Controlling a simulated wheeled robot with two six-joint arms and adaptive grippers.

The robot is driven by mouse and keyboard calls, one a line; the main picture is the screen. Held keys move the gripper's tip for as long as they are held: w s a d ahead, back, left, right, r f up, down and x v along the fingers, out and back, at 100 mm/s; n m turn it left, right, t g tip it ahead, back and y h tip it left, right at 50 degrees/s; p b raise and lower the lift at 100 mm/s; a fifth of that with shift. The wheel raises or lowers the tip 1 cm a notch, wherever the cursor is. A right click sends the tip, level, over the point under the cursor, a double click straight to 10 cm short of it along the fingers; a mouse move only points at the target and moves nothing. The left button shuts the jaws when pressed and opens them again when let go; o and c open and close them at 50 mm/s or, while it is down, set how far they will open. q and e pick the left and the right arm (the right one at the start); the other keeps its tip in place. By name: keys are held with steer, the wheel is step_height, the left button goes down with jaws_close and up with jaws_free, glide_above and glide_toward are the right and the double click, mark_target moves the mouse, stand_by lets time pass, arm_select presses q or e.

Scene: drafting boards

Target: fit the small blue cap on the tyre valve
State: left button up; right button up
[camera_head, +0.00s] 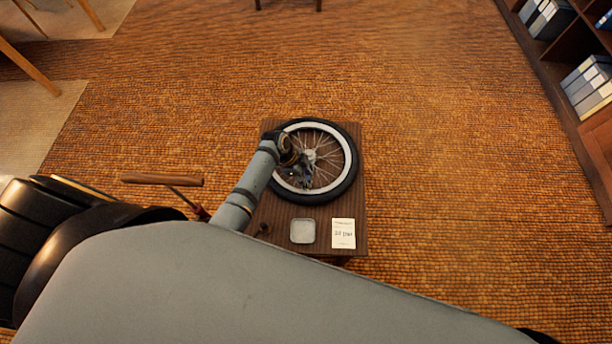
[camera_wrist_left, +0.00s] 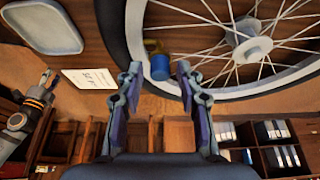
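The small blue cap (camera_wrist_left: 160,68) shows in the left wrist view between my left fingertips, with a visible gap on both sides. A brass-coloured part, apparently the tyre valve (camera_wrist_left: 153,46), shows right behind it by the rim. The two look in line; I cannot tell how far the cap sits on the valve. My left gripper (camera_wrist_left: 159,65) is open; in the head view it is over the left side of the wheel (camera_head: 349,160), where the arm hides cap and valve. What looks like my right gripper (camera_wrist_left: 47,77) shows small at the wrist view's left; its fingers are unclear.
The wheel lies on a dark wooden table (camera_head: 274,215). A shallow grey tray (camera_head: 302,231) and a white printed card (camera_head: 343,234) lie near its front edge. A pump with a wooden handle (camera_head: 162,179) stands left. Shelves with binders (camera_head: 590,88) stand far right.

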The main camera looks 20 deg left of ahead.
arm_select(q)
steer(key=shift+o, duration=0.2)
steer(key=shift+r, duration=0.1)
steer(key=v, duration=1.1)
steer(key=shift+a+r, duration=0.3)
steer(key=shift+r, duration=0.05)
steer(key=shift+s, duration=0.15)
